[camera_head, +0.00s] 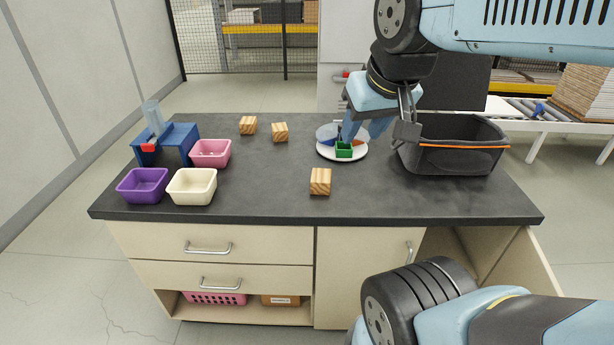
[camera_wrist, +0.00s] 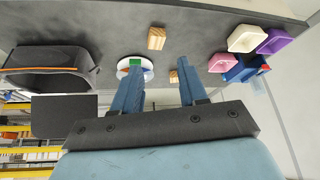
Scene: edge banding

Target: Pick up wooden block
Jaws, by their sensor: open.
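Three wooden blocks stand on the dark worktop: a front block (camera_head: 320,181), a back middle block (camera_head: 280,132) and a back left block (camera_head: 248,125). My gripper (camera_head: 362,130) is open, fingers pointing down, over the back of the white plate and to the right of all three blocks. The wrist view shows both blue fingers (camera_wrist: 160,84) apart with nothing gripped. The front block (camera_wrist: 157,38) appears beyond the fingertips there, and another block (camera_wrist: 174,77) shows partly between the fingers. The third cannot be made out in that view.
A white plate (camera_head: 356,155) carries a green box (camera_head: 344,149) and other coloured pieces. A dark crate (camera_head: 450,160) stands right. Pink (camera_head: 210,153), purple (camera_head: 143,186) and cream (camera_head: 192,187) bowls and a blue stand (camera_head: 178,140) are left. The front-centre worktop around the front block is clear.

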